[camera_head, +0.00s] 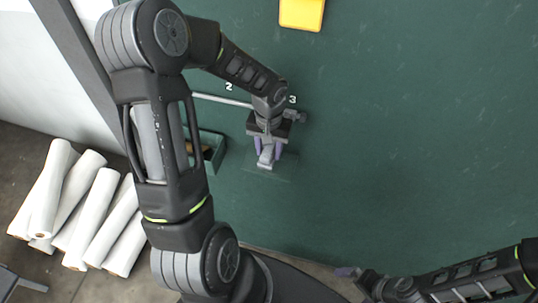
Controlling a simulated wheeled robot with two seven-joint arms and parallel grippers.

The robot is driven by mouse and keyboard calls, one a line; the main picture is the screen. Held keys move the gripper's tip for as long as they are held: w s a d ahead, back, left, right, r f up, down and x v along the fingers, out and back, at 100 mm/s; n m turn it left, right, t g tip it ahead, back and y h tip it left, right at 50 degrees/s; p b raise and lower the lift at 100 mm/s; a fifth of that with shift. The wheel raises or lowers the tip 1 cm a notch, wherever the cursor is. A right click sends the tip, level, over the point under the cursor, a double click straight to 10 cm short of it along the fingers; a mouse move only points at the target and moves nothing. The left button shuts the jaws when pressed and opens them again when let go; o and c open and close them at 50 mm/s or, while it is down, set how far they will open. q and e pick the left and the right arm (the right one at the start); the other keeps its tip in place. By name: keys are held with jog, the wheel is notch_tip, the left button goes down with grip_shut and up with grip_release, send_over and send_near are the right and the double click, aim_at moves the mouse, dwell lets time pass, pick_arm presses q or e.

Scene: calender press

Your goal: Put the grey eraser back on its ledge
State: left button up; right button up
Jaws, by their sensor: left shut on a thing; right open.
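My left gripper (268,148) is above the green surface, its purple fingers pointing down the picture. It is shut on a small light grey block, seemingly the grey eraser (266,157), mostly framed by the fingers. A faint, thin rectangular outline, possibly the ledge (286,170), shows just below and around the block. I cannot tell whether the block touches it. My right gripper (349,273) is open at the bottom edge, far from the eraser and partly hard to make out.
A teal open box (216,140) with a brownish thing inside stands left of the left gripper, partly hidden by my arm. A pale rod (222,99) lies near the labels 2 and 3. A yellow block (302,13) is at the top. White rolls (100,218) lie lower left. The right side is clear.

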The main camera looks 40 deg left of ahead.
aim_at(269, 148)
pick_arm(q)
jog(key=shift+f, duration=0.1)
jog(key=shift+f, duration=1.75)
jog(key=o, duration=1.2)
notch_tip(269, 148, up, 12)
jog(key=shift+r, duration=0.1)
jog(key=shift+s, duration=0.1)
